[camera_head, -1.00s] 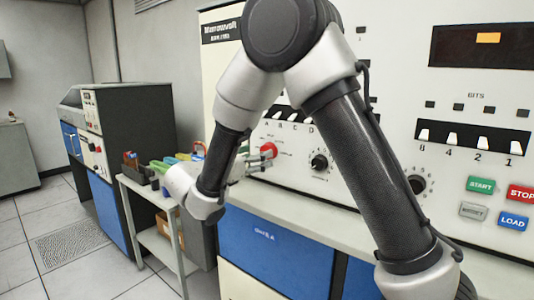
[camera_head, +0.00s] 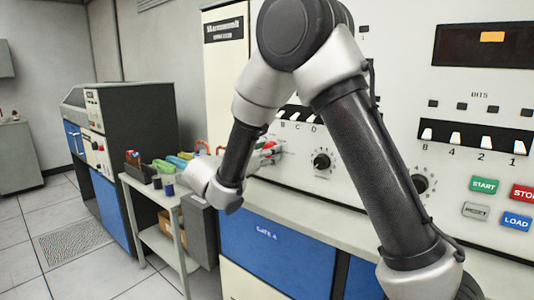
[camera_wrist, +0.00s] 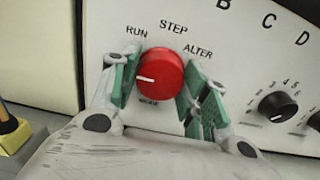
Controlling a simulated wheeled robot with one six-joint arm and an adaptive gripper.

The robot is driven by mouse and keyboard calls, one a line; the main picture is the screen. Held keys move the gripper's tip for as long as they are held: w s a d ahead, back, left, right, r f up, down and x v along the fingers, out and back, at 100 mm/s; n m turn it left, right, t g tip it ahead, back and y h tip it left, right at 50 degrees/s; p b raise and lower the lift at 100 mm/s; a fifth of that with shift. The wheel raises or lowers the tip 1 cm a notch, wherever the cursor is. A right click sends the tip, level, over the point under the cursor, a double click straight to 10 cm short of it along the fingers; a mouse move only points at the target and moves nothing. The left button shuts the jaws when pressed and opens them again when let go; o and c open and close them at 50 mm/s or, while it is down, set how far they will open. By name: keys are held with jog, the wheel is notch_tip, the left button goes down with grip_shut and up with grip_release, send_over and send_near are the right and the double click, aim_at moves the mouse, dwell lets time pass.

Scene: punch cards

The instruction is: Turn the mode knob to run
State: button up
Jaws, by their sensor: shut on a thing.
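The red mode knob (camera_wrist: 161,75) sits on the white panel in the wrist view. In the head view my gripper (camera_head: 268,155) is at the panel and hides most of the knob.
A black dial (camera_wrist: 278,106) is right of the gripper in the wrist view. Lettered switches sit above it. In the head view a small side table (camera_head: 150,190) with coloured items stands left of my forearm. A grey ledge (camera_head: 300,205) runs below the panel.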

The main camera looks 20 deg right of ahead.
jog(key=shift+m, duration=4.4)
jog(key=o, duration=1.1)
jog(key=shift+c, duration=0.2)
jog(key=v, duration=1.2)
